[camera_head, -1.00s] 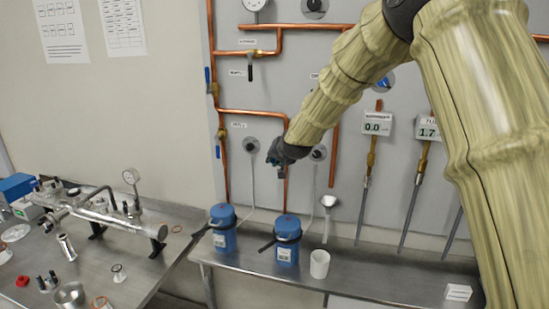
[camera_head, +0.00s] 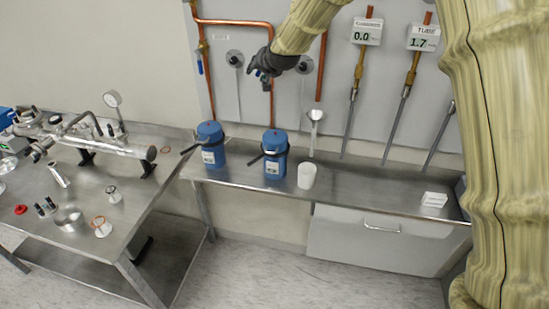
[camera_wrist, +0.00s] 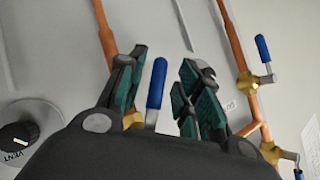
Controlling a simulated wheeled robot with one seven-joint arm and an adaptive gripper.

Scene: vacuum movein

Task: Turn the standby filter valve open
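A blue-sleeved valve lever (camera_wrist: 157,83) shows in the wrist view on a grey shank, beside a brass fitting (camera_wrist: 132,119) on a copper pipe. My gripper (camera_wrist: 160,78) is open, with one dark, green-padded finger on each side of this lever. A gap shows on both sides, so the fingers do not appear shut on it. In the head view my gripper (camera_head: 256,72) is at the copper pipe on the grey panel and hides the valve there. No readable label in view names the standby filter valve.
Another blue lever valve (camera_wrist: 263,48) is at the right in the wrist view, with a VENT knob (camera_wrist: 17,140) at lower left. In the head view, two blue canisters (camera_head: 210,153) (camera_head: 275,163) and a white cup (camera_head: 307,176) stand on the shelf (camera_head: 345,190) below my gripper.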

